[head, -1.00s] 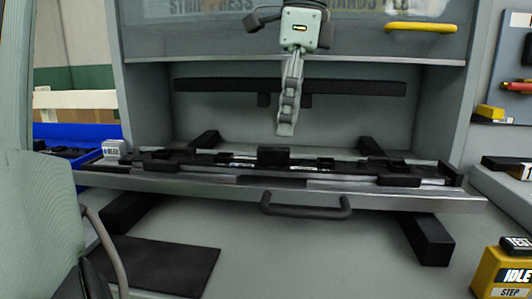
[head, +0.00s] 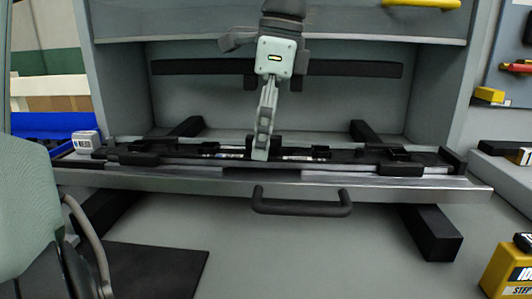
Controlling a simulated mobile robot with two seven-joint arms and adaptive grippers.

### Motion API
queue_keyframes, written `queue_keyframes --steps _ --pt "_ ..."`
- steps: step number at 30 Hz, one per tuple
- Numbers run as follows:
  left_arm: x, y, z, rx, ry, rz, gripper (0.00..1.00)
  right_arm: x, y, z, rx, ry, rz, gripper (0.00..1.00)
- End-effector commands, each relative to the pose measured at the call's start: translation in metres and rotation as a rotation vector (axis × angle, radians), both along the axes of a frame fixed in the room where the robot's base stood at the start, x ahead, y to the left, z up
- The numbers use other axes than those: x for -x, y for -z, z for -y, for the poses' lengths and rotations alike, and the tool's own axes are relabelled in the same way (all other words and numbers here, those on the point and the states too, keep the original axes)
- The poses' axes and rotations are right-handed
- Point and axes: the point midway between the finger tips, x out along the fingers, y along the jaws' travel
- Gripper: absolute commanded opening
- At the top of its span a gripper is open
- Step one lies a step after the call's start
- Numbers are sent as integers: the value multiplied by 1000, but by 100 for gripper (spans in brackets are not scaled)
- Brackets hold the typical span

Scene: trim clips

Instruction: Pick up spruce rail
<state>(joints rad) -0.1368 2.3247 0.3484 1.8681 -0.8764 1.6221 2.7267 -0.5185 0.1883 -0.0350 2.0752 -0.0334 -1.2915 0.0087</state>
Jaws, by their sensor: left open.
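A long dark rail assembly (head: 345,157) with black blocks and light strips lies across the shallow metal tray (head: 420,188). I cannot tell for sure which strip of it is the spruce rail. My left gripper (head: 261,151) has a pale green body with a small lit window and points down at the assembly's middle. I see it edge-on, with its fingers overlapping. It is open, with nothing visible held. Its tips are at or just above the assembly, and contact cannot be told. My right gripper is not in view.
A black handle (head: 302,207) is on the tray's front. A black bar (head: 350,68) runs along the back wall, behind my gripper. Cabinet walls stand on both sides. A blue bin (head: 45,125), a white labelled block (head: 86,140) and a yellow box (head: 508,270) are nearby.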

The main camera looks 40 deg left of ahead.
Motion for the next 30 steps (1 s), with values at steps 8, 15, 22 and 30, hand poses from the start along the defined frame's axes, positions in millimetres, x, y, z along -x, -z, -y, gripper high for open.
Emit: queue_keyframes --steps 8,15,22,30 --pt "1 4 0 1 -1 1 76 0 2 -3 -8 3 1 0" --pt "0 4 0 1 -1 1 47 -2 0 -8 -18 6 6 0" --pt "0 4 0 0 -1 2 19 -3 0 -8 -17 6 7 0" --pt "0 3 0 -1 -1 2 10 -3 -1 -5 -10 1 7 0"
